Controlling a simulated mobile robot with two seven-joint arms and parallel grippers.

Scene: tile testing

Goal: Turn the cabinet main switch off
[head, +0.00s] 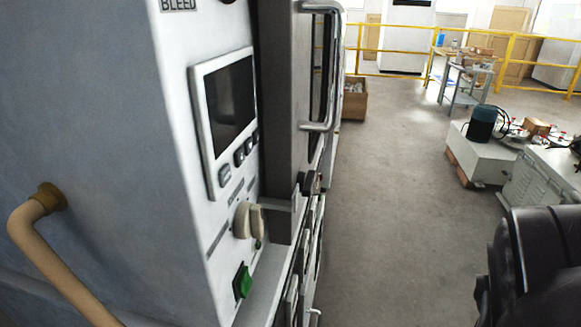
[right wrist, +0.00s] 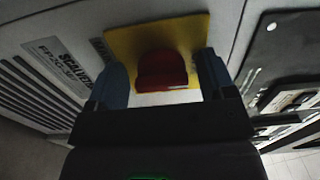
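A red switch knob (right wrist: 162,72) on a yellow plate (right wrist: 195,32) is on a grey cabinet face in the right wrist view. My right gripper (right wrist: 163,76) is open, with one blue-grey finger on each side of the knob. Small gaps seem to show between fingers and knob; contact is hard to tell. The head view shows a light cabinet (head: 180,130) but not the red knob. My left gripper is in neither view.
The cabinet carries a screen (head: 230,103), a beige knob (head: 242,220) and a green button (head: 242,282). A beige pipe (head: 62,262) sticks out at left. A metal door handle (head: 331,75) projects near the middle. The floor (head: 400,220) to the right is mostly clear.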

